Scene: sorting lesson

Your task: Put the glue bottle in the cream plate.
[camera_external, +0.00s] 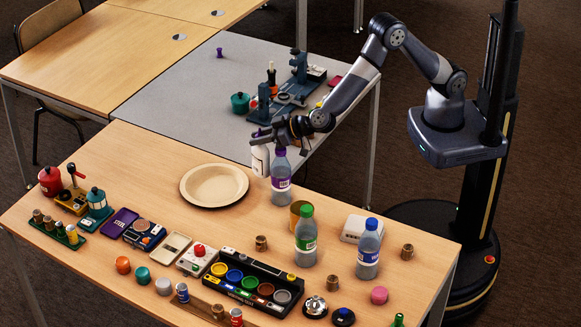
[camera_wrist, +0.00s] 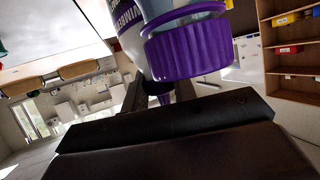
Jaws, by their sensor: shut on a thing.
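The glue bottle (camera_external: 260,160) is white and upright, close behind a clear bottle with a purple cap (camera_external: 281,185). My gripper (camera_external: 264,138) is shut on the glue bottle near its purple top. I cannot tell whether its base touches the table. In the wrist view the white labelled body of the glue bottle (camera_wrist: 128,28) shows beyond my fingers (camera_wrist: 162,98), and the clear bottle's ridged purple cap (camera_wrist: 187,48) looms close, hiding part of it. The cream plate (camera_external: 214,186) lies empty on the wooden table, left of and nearer than the glue bottle.
A green-capped bottle (camera_external: 306,240), a blue-capped bottle (camera_external: 368,250) and a tan cup (camera_external: 297,213) stand on the right of the table. A paint tray (camera_external: 240,296) and several small items line the front. Bare wood surrounds the plate. A grey table (camera_external: 185,95) stands behind.

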